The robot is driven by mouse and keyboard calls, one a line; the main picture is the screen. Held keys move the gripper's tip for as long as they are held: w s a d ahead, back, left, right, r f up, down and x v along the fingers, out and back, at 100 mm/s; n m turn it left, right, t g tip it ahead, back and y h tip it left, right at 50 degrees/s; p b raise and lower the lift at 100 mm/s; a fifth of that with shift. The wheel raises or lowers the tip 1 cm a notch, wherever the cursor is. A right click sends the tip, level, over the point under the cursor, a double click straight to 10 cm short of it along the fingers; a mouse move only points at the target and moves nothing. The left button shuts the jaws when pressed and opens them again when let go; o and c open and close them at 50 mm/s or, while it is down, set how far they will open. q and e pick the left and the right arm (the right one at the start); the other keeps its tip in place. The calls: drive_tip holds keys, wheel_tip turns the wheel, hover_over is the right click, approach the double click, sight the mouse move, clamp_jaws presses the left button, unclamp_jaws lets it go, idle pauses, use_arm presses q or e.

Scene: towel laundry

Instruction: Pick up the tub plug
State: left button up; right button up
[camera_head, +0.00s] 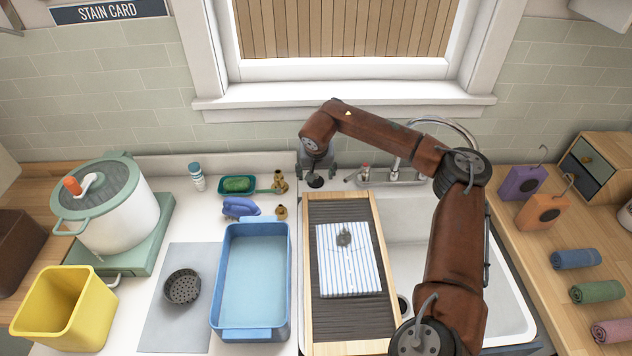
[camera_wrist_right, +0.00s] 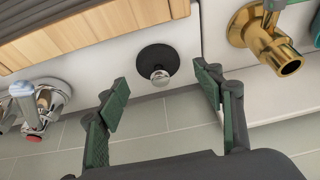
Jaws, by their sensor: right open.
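The tub plug (camera_head: 315,181) is a small black disc with a shiny round metal knob. It sits on the white counter behind the washboard. In the right wrist view the plug (camera_wrist_right: 157,58) shows upper middle, between and beyond my fingertips. My right gripper (camera_head: 318,169) reaches in from the right and points down just over the plug. The fingers look apart from the knob. My left gripper is not in view.
Brass fittings (camera_wrist_right: 270,40) stand close beside the plug. A faucet (camera_head: 400,160) and the sink (camera_head: 410,232) lie right. A blue tub (camera_head: 251,333) stands left.

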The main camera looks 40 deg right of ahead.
drive_tip(key=shift+x, duration=0.85)
drive_tip(key=shift+r, duration=0.2)
drive_tip(key=c, duration=1.2)
drive_tip(key=shift+c, duration=0.2)
